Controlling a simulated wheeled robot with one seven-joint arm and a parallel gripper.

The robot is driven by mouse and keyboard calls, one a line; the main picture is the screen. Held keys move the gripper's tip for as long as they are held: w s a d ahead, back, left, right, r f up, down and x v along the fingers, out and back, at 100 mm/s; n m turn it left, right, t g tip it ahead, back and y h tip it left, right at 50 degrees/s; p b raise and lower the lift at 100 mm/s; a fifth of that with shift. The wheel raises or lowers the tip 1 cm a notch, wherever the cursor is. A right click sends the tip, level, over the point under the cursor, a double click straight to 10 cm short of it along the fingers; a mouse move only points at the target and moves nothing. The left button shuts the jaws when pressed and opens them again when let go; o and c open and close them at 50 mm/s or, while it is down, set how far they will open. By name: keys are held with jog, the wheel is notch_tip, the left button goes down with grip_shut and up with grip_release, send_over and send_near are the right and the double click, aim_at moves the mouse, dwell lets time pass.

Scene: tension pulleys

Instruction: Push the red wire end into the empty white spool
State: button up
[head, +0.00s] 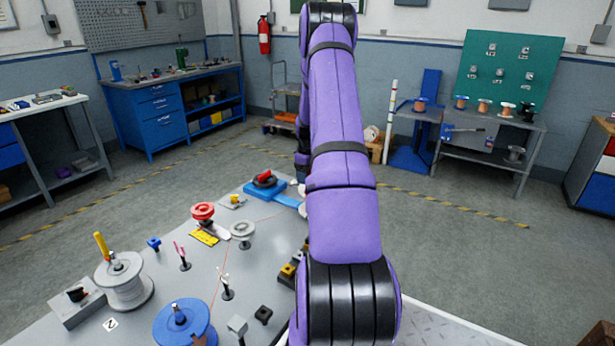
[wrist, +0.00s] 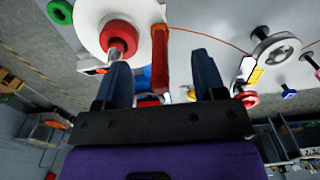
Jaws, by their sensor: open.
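A white spool (wrist: 88,22) with a red hub shows at the upper left in the wrist view. No wire is visible wound on the part that shows. The red wire end (wrist: 160,60) is a stubby red piece beside the spool's right side, seen between the fingers. A thin red wire (wrist: 215,40) runs from it to the right. My gripper (wrist: 162,72) is open, with one dark finger on each side of the red piece. I cannot tell whether a finger touches it. In the head view my arm hides the gripper; I cannot make out this spool there.
A black disc (head: 265,182) sits on a blue base.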

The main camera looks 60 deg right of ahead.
jog(key=shift+r, duration=3.2)
jog(key=w+a+r+t+h, duration=0.1)
jog(key=a+r, duration=1.1)
jog(key=a, duration=0.3)
jog(key=w+a+r+t, duration=0.1)
jog(key=a+r, duration=1.1)
jog(key=a, duration=0.4)
jog(key=s+a+r+t, duration=0.1)
jog(key=s+a+r, duration=0.25)
jog(key=a, duration=0.25)
jog(key=s+a+r+t, duration=0.1)
jog(key=s+a+r, duration=0.1)
jog(key=s+a, duration=0.4)
jog(key=s+a+f+t+y, duration=0.1)
jog(key=s+a, duration=0.8)
jog(key=s, duration=0.1)
jog(key=shift+s+f, duration=0.25)
jog(key=shift+s, duration=0.1)
